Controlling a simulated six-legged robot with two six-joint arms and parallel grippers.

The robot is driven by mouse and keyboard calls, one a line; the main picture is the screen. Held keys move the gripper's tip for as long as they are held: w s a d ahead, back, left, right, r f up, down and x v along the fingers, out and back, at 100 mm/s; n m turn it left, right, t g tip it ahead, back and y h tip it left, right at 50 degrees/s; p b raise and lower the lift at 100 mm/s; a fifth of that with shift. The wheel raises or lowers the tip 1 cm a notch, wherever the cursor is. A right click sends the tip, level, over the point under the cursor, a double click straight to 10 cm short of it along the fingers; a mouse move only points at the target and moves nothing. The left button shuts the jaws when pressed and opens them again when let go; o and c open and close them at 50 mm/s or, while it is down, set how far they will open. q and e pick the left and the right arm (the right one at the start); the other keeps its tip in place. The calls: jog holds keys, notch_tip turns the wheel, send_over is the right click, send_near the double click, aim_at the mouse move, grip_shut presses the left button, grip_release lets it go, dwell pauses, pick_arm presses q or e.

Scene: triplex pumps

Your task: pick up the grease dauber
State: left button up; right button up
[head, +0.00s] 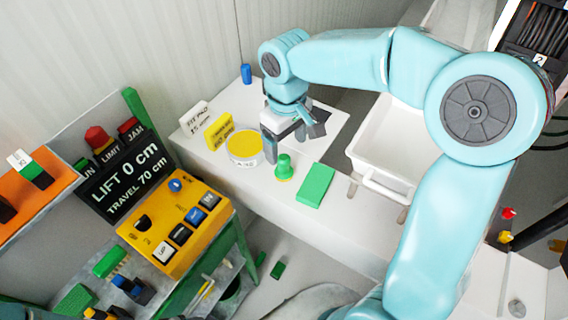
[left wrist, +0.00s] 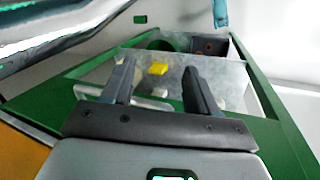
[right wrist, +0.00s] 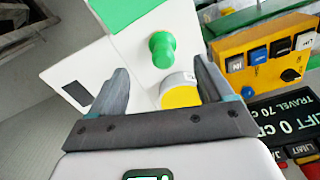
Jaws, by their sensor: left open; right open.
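The grease dauber seems to be the green piece with a round knob (head: 284,167) standing upright on the white bench, beside a yellow-topped round tin (head: 244,146). In the right wrist view the green knob (right wrist: 161,48) shows just beyond and between my fingertips, with the tin (right wrist: 181,95) nearer. My right gripper (head: 293,138) is open and empty, above the bench behind the knob and not touching it. My left gripper (left wrist: 160,68) is open and empty over a green-framed cart (left wrist: 280,105); it is out of the head view.
A green flat block (head: 315,186) lies right of the knob. Yellow and white signs (head: 219,131) and a blue cylinder (head: 246,73) stand on the bench further back. A white tray (head: 385,150) is at right. A yellow button box (head: 175,228) and a lift display (head: 126,178) are at left.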

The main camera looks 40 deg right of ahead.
aim_at(284, 166)
notch_tip(284, 166, down, 3)
jog(key=shift+a+f, duration=0.15)
jog(key=shift+f, duration=0.05)
jog(key=shift+w+f+p, duration=0.15)
jog(key=shift+f+p, duration=0.15)
jog(key=shift+f, duration=0.05)
jog(key=f, duration=0.2)
jog(key=f+p, duration=0.1)
jog(key=shift+s+a+f, duration=0.15)
jog(key=shift+s+f, duration=0.1)
jog(key=shift+f, duration=0.05)
jog(key=shift+w+f, duration=0.15)
jog(key=shift+f, duration=0.2)
jog(key=shift+w+f, duration=0.2)
jog(key=shift+f, duration=0.05)
jog(key=shift+s+r, duration=0.15)
jog(key=shift+s, duration=0.1)
jog(key=c, duration=1.1)
jog(key=shift+w, duration=0.15)
jog(key=shift+c, duration=0.6)
